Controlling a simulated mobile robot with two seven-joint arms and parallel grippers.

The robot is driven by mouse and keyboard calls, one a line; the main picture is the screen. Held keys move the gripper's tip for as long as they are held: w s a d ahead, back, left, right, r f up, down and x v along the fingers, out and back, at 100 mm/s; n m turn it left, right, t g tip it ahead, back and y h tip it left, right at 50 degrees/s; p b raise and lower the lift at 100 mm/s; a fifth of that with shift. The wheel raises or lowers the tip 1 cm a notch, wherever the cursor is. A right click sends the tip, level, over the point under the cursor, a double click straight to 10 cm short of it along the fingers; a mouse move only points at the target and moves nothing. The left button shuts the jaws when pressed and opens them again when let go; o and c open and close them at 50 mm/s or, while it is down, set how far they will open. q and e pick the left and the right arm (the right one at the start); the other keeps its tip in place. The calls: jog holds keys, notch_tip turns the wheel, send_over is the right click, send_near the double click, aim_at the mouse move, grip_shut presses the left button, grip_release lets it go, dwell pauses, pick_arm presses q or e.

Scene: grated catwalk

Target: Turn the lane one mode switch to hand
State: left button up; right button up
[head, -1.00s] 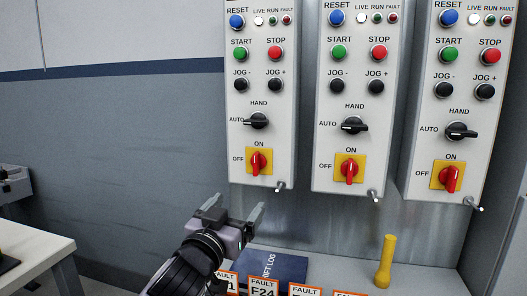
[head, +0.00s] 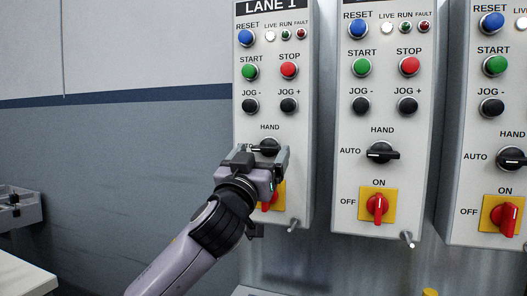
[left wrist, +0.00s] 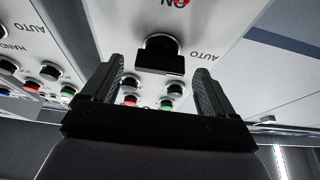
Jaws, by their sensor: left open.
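The lane one panel (head: 297,110) is at the left of the row in the head view. Its black mode switch (head: 268,146) sits below the HAND label, its handle level and toward AUTO on the left. The AUTO label is partly hidden by my gripper. My left gripper (head: 262,158) is open at the switch, one finger on each side. In the left wrist view the switch (left wrist: 160,54) shows upside down between the open fingers (left wrist: 155,80). I cannot tell whether the fingers touch it. My right gripper is not in view.
Below the switch, the red ON/OFF handle (head: 270,206) on its yellow plate is partly hidden by my wrist. A second panel (head: 384,120) and a third (head: 492,130) stand close on the right. The wall left of the panel is clear.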

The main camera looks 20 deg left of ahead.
pick_arm(q)
jog(key=shift+x, duration=0.95)
jog(key=c, duration=1.1)
jog(key=shift+o, duration=0.2)
